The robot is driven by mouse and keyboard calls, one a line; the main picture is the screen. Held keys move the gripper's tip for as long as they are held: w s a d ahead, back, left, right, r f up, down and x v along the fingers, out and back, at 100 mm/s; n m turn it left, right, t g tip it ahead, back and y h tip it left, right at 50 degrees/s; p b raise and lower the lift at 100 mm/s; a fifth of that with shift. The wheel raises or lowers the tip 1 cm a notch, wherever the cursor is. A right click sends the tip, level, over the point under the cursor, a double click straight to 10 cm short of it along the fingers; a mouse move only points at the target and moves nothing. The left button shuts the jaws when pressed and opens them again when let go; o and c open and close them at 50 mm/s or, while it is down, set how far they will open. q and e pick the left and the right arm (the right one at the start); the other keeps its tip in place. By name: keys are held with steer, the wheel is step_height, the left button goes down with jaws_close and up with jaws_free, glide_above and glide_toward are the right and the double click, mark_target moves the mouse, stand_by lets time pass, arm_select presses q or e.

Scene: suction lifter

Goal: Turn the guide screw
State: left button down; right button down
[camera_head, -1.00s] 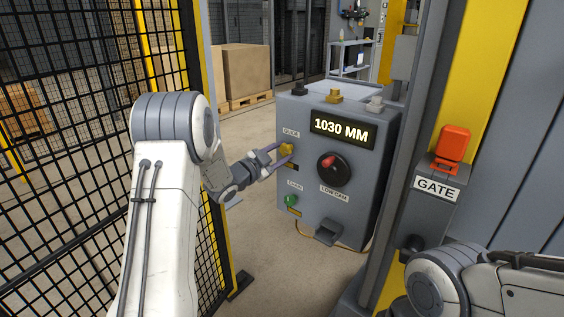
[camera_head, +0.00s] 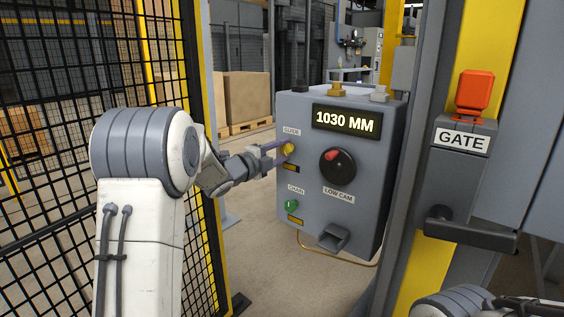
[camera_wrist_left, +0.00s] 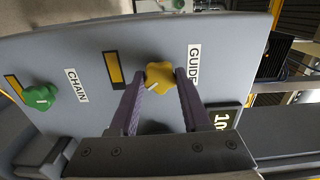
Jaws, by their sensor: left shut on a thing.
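The guide screw (camera_head: 287,149) is a yellow lobed knob beside the GUIDE label on the left part of the grey control box (camera_head: 330,215). It also shows in the left wrist view (camera_wrist_left: 159,72), with a pale mark on its face. My left gripper (camera_head: 281,154) reaches it from the left. Its two purple fingers lie on either side of the knob in the left wrist view (camera_wrist_left: 160,82), shut on it. My right gripper is out of view; only part of my right arm shows at the lower right.
The box has a display (camera_head: 346,122) reading 1030 MM, a black LOW CAM dial (camera_head: 337,167) with a red pointer, and a green CHAIN knob (camera_head: 291,204). A black mesh fence (camera_head: 60,120) stands left. A GATE post (camera_head: 460,150) with a red top stands right.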

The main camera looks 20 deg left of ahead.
arm_select(q)
steer(key=shift+f+m+b, duration=0.15)
steer(key=shift+m+b, duration=0.4)
steer(key=shift+m, duration=0.05)
steer(key=shift+c, duration=1.8)
jaws_free()
steer(key=shift+s, duration=0.1)
steer(key=p+v, duration=0.2)
steer(key=v, duration=0.8)
steer(key=shift+s, duration=0.15)
